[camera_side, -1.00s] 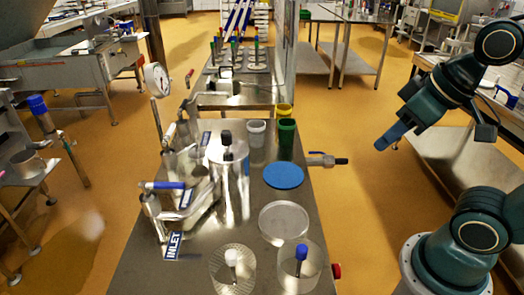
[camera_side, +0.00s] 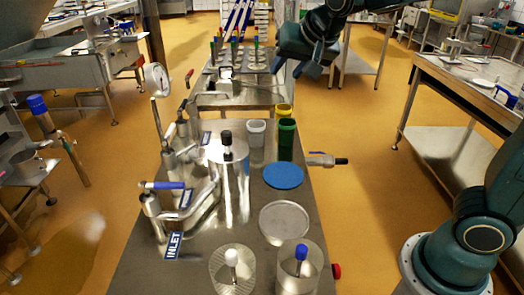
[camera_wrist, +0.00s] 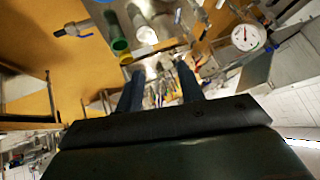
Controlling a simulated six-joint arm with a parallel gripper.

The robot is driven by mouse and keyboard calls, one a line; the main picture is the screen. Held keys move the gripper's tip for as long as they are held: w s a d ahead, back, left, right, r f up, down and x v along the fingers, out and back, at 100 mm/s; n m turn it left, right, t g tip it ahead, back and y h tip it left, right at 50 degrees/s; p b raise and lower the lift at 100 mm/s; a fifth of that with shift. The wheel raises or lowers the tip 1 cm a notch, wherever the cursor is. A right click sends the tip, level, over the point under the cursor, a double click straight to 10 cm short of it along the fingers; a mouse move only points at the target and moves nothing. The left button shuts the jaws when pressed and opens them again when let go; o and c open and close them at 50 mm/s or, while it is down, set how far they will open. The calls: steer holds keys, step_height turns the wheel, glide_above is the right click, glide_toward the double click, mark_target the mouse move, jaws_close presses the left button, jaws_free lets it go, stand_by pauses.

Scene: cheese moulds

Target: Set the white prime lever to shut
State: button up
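The valve pipework stands on the left side of the steel bench. A small pale lever (camera_side: 169,133) sits on it below the pressure gauge; it looks like the white prime lever, but it is too small to tell its setting. A blue-handled lever (camera_side: 164,185) is nearer, above the INLET label, and a red-handled lever (camera_side: 189,76) is farther back. My gripper (camera_side: 295,67) is up beyond the bench's far end, right of and well away from these levers. In the wrist view its two fingers (camera_wrist: 160,76) are apart with nothing held between them.
A pressure gauge (camera_side: 157,78) rises at the bench's left, also in the wrist view (camera_wrist: 248,37). A steel cylinder (camera_side: 229,175), white cup (camera_side: 256,134), green cup (camera_side: 287,140) and blue disc (camera_side: 283,176) stand on the bench. A side valve (camera_side: 322,160) juts right.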

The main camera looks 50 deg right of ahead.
steer(key=w+a+f+m+t+h, duration=0.1)
steer(key=w+a+m, duration=0.15)
steer(key=w, duration=0.75)
steer(key=m+t+h, duration=0.4)
steer(key=m+t, duration=0.1)
steer(key=m, duration=0.2)
glide_above(170, 134)
steer(key=f+v, duration=0.1)
steer(key=v, duration=0.3)
step_height(170, 134, down, 14)
steer(key=shift+f, duration=0.2)
steer(key=shift+d, duration=0.1)
step_height(170, 134, down, 7)
steer(key=shift+f, duration=0.1)
steer(key=x, duration=0.2)
steer(key=shift+w+d, duration=0.15)
steer(key=shift+w, duration=0.2)
steer(key=shift+x, duration=1.15)
